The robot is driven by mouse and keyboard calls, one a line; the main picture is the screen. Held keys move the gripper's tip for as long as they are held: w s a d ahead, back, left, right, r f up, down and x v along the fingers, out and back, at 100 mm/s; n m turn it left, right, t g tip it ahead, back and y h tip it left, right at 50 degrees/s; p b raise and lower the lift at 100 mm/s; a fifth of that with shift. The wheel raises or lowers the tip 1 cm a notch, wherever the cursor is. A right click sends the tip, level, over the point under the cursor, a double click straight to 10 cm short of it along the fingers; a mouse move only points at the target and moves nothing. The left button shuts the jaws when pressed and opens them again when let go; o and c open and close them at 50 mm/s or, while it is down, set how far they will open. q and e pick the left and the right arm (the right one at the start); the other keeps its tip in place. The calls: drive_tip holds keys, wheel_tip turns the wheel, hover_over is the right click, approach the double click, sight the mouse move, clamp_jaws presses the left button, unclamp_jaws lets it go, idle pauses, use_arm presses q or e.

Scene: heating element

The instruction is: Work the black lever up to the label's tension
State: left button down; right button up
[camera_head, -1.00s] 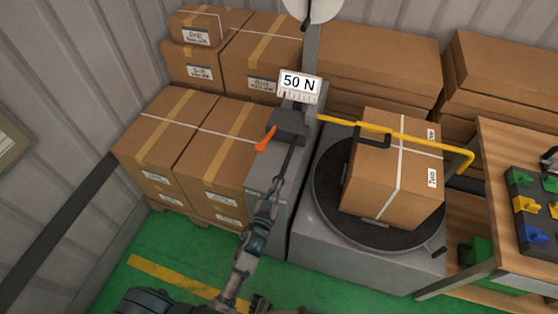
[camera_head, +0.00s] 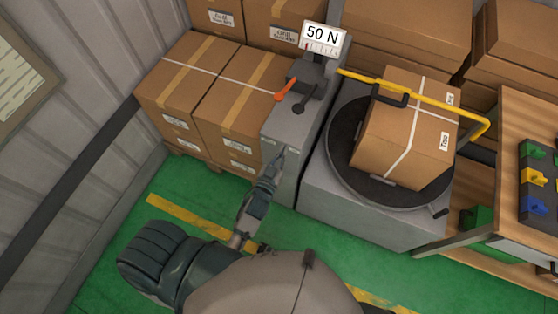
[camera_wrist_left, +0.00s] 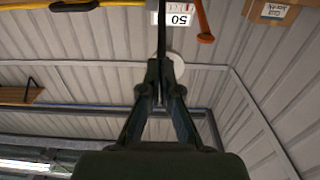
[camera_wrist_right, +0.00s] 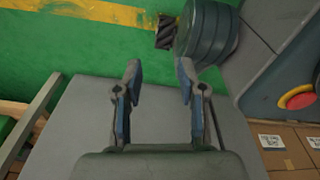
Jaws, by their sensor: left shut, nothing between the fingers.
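The black lever (camera_head: 299,107) ends in a round knob and sticks out from the dark housing on the grey post, beside the orange lever (camera_head: 284,91). Above it, the label (camera_head: 322,37) reads 50 N over a scale with a red mark near its left end. My left gripper (camera_head: 281,153) is shut and empty, below the black lever and apart from it. In the left wrist view, a dark bar (camera_wrist_left: 162,32), which looks like the black lever, stands beyond the shut fingers. My right gripper (camera_wrist_right: 160,72) is open and empty in the right wrist view.
A taped box (camera_head: 405,135) sits on the round black turntable (camera_head: 345,165), under a yellow bar (camera_head: 430,101). Stacked cartons (camera_head: 180,85) stand left of the post. A wooden bench (camera_head: 510,150) with coloured parts is at right. Green floor (camera_head: 110,245) is free at lower left.

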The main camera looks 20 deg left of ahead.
use_arm(q)
drive_tip(key=s, duration=0.3)
drive_tip(key=shift+s+a+f, duration=0.1)
drive_tip(key=shift+s+f, duration=0.05)
use_arm(e)
drive_tip(key=shift+w+a+r, duration=0.1)
drive_tip(key=shift+w+r, duration=0.1)
drive_tip(key=shift+w, duration=0.25)
use_arm(q)
drive_tip(key=s+f+g, duration=0.3)
drive_tip(key=s+f, duration=0.1)
drive_tip(key=f, duration=0.7)
drive_tip(key=s+f+m+g, duration=0.1)
drive_tip(key=s+f+g, duration=0.2)
drive_tip(key=f, duration=0.8)
drive_tip(key=s+f+g, duration=0.3)
drive_tip(key=s+f, duration=0.1)
drive_tip(key=f, duration=0.7)
drive_tip(key=s+a+f+g, duration=0.2)
drive_tip(key=s+f+g, duration=0.2)
drive_tip(key=s+f, duration=0.3)
drive_tip(key=s+a+f+m+g, duration=0.1)
drive_tip(key=s+a+f+g, duration=0.2)
drive_tip(key=s+f, duration=0.5)
drive_tip(key=s+g, duration=0.1)
drive_tip(key=s, duration=0.4)
drive_tip(key=shift+s+a+f, duration=0.15)
drive_tip(key=shift+a, duration=0.2)
